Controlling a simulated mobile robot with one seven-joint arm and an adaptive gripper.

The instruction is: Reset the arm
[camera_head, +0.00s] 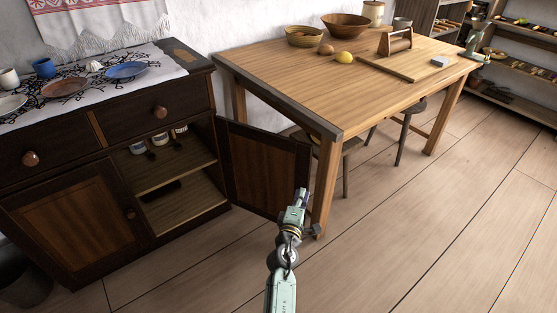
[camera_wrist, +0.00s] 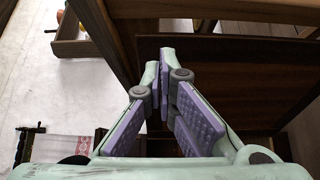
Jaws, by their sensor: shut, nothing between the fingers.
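My gripper (camera_head: 302,196) is at the end of my raised arm, in front of the open right door (camera_head: 262,168) of the dark wooden cabinet (camera_head: 98,127) in the head view. In the wrist view my gripper (camera_wrist: 165,60) shows its purple-padded fingers brought together at the tips, with nothing between them. The door hangs open toward the table (camera_head: 285,72). My gripper appears close to the table's near leg (camera_head: 325,185); whether it touches the leg or door cannot be told.
The cabinet shelf holds small jars (camera_head: 160,139). Plates and cups stand on the cabinet's cloth (camera_head: 105,88). The floor (camera_head: 420,230) at the right is clear.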

